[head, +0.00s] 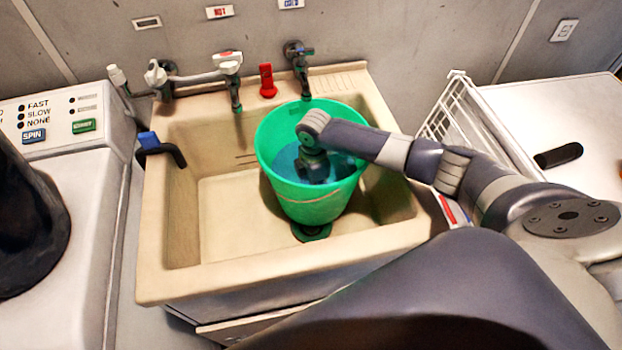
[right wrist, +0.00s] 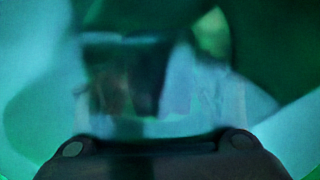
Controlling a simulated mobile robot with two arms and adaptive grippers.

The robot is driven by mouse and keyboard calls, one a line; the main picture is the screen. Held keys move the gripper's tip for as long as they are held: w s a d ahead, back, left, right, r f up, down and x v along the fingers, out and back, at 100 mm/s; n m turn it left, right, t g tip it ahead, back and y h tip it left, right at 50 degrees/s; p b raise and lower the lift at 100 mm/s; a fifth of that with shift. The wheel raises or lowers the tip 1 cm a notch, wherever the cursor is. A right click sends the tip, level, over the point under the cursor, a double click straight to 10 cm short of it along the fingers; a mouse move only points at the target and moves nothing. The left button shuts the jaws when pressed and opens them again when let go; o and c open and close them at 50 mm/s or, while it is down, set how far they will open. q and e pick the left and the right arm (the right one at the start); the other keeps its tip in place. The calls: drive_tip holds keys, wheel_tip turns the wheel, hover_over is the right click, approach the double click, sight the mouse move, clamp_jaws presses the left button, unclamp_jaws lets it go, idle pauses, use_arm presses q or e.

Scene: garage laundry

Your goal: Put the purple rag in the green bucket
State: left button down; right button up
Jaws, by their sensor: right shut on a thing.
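The green bucket (head: 315,207) stands upright in the beige sink, with blue water-like contents (head: 344,166) inside. My right arm reaches over its rim from the right, and my right gripper (head: 314,172) points down into it, partly sunk in the blue. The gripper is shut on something. In the right wrist view a dark, blurred patch (right wrist: 122,75) shows ahead of the gripper, in green and blue light. I cannot make out the purple rag or its colour in either view. My left gripper is not in view.
The sink (head: 215,220) has free room left of the bucket. Taps (head: 229,75) and a red clip-like thing (head: 267,80) are at its back edge. A washer with a control panel (head: 60,120) stands at left. A white wire rack (head: 455,115) stands right of the sink.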

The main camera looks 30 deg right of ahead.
drive_tip(key=w, duration=0.1)
drive_tip(key=w+d, duration=0.1)
drive_tip(key=w, duration=0.1)
drive_tip(key=shift+w+r, duration=0.1)
drive_tip(key=shift+w, duration=0.15)
drive_tip(key=shift+f, duration=0.6)
drive_tip(key=shift+f, duration=0.15)
drive_tip(key=o, duration=0.8)
drive_tip(key=shift+c, duration=0.2)
wheel_tip(320, 180, up, 12)
drive_tip(key=shift+r, duration=0.2)
